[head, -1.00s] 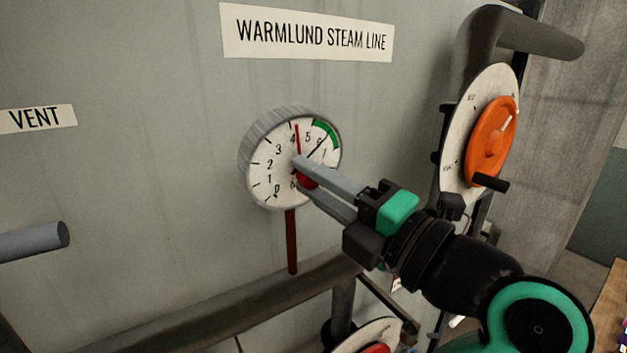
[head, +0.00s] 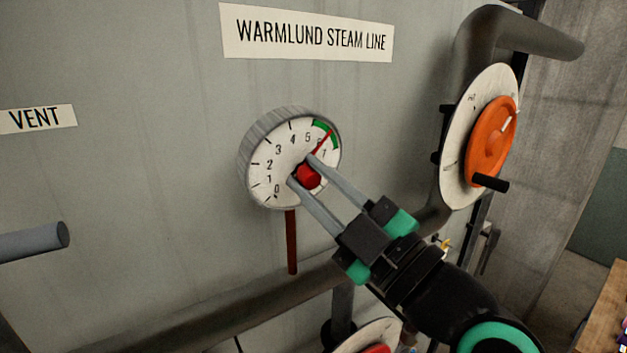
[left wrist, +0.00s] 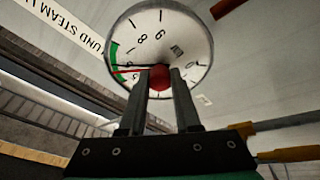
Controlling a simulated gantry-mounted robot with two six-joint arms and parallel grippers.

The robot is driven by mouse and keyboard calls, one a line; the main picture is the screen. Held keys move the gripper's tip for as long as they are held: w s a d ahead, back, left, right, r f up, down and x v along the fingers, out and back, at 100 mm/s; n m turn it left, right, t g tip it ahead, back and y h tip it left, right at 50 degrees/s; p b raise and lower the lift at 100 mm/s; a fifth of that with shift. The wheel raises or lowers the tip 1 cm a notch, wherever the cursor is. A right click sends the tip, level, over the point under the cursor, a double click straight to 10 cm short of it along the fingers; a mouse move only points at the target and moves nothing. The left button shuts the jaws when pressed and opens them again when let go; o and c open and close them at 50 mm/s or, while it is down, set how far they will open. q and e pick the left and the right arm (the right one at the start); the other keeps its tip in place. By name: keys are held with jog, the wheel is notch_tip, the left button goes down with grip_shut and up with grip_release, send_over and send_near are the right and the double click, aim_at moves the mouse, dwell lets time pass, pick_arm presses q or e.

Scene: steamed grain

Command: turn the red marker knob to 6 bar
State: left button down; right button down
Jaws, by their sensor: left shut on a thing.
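The round pressure gauge (head: 262,185) has a white dial numbered in bar and a green band near 5 to 7. Its red marker needle (head: 324,143) points up right by the 6, at the green band, close to the black needle's direction. The red knob (head: 308,177) sits at the dial centre. My left gripper (head: 302,168) is shut on the knob, one finger on each side. In the left wrist view the red knob (left wrist: 159,78) lies between the fingertips of my left gripper (left wrist: 158,85), and the red needle runs beside the black one. My right gripper is not in view.
An orange handwheel (head: 490,140) with a black handle stands right of the gauge. A thick pipe (head: 230,310) runs below it, and a second dial (head: 375,335) shows at the bottom. The grey wall left of the gauge is mostly clear.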

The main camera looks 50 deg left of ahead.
pick_arm(q)
jog(key=shift+m, duration=0.7)
jog(key=c, duration=0.6)
grip_release()
jog(key=shift+d, duration=0.1)
jog(key=shift+d+f, duration=0.25)
jog(key=shift+d, duration=0.05)
jog(key=b+v, duration=0.3)
jog(key=v, duration=0.7)
jog(key=shift+s+d+f, duration=0.1)
jog(key=shift+d+f, duration=0.05)
jog(key=shift+d, duration=0.15)
